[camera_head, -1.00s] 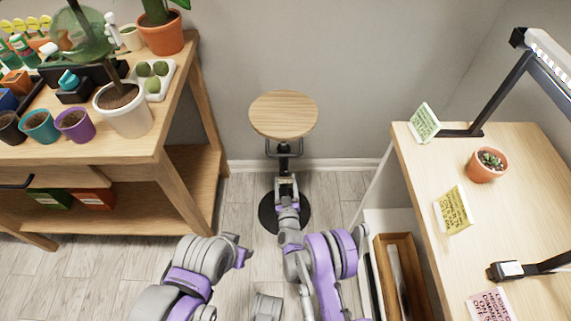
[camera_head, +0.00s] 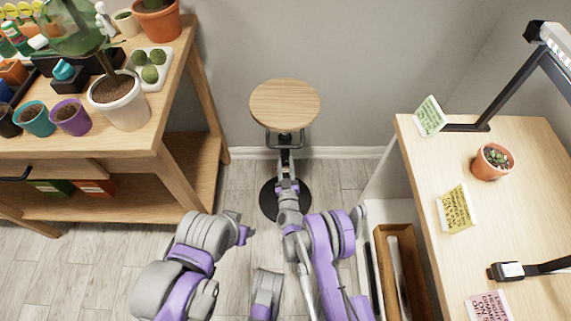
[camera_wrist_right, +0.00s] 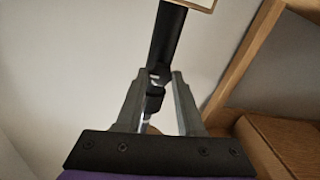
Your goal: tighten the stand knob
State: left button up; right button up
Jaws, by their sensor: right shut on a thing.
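The plant stand has a round wooden top (camera_head: 285,104), a dark post and a round black base (camera_head: 268,200); it stands upright on the floor near the wall. In the right wrist view its dark post (camera_wrist_right: 168,42) runs down towards my fingers. My right gripper (camera_head: 286,150) is at the post under the top. In the wrist view the right gripper (camera_wrist_right: 160,85) is shut on the small dark stand knob (camera_wrist_right: 154,101), one finger on each side. The fingers hide part of the knob. The left arm shows at the lower left, but I cannot make out its gripper.
A wooden potting bench (camera_head: 180,120) with several pots stands at the left. A light wooden table (camera_head: 425,165) with a lamp (camera_head: 505,88), cards and a small potted succulent (camera_head: 492,161) stands at the right. Floor shows between them.

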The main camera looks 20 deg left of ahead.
grip_shut()
